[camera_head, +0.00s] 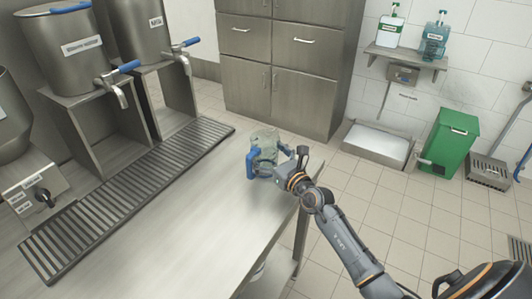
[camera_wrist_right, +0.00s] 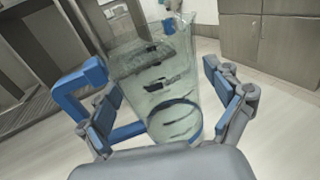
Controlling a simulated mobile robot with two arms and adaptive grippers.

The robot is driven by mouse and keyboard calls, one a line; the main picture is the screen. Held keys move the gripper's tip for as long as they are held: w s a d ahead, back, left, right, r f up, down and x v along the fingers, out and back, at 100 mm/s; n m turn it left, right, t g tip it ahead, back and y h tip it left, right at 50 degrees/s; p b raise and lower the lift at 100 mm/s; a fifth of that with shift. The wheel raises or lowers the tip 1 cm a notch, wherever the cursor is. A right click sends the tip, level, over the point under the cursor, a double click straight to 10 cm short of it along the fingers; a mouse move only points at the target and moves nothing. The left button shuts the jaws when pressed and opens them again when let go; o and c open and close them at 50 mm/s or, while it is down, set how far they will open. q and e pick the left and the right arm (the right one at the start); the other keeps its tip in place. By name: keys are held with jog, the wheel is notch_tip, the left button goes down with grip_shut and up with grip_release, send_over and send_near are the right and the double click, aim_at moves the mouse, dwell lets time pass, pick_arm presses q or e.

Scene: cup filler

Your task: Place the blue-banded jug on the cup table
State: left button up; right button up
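A clear jug (camera_head: 265,146) with a blue handle (camera_head: 251,163) appears to stand upright at the far right corner of the steel table (camera_head: 190,220). My right gripper (camera_head: 287,163) is beside it, on its right. In the right wrist view the jug (camera_wrist_right: 160,65) lies between the two spread fingers of my right gripper (camera_wrist_right: 163,90). A gap shows between the jug and the right finger; the left finger is close to the blue handle (camera_wrist_right: 75,92). Whether it touches is unclear. My left gripper is not in view.
A slatted drip grate (camera_head: 125,195) runs along the table below steel dispensers (camera_head: 70,48) with blue-handled taps. Steel cabinets (camera_head: 285,60), a floor basin (camera_head: 378,142) and a green bin (camera_head: 450,142) stand beyond. The table's near part is clear.

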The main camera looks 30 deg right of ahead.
dwell(0.3)
jog(key=shift+r, duration=0.35)
jog(key=s, duration=0.7)
jog(key=s+d, duration=0.1)
jog(key=s, duration=0.2)
jog(key=shift+s+d+f, duration=0.1)
jog(key=shift+s+f, duration=0.1)
jog(key=shift+f, duration=0.05)
jog(key=shift+s+d+r, duration=0.1)
jog(key=shift+s, duration=0.7)
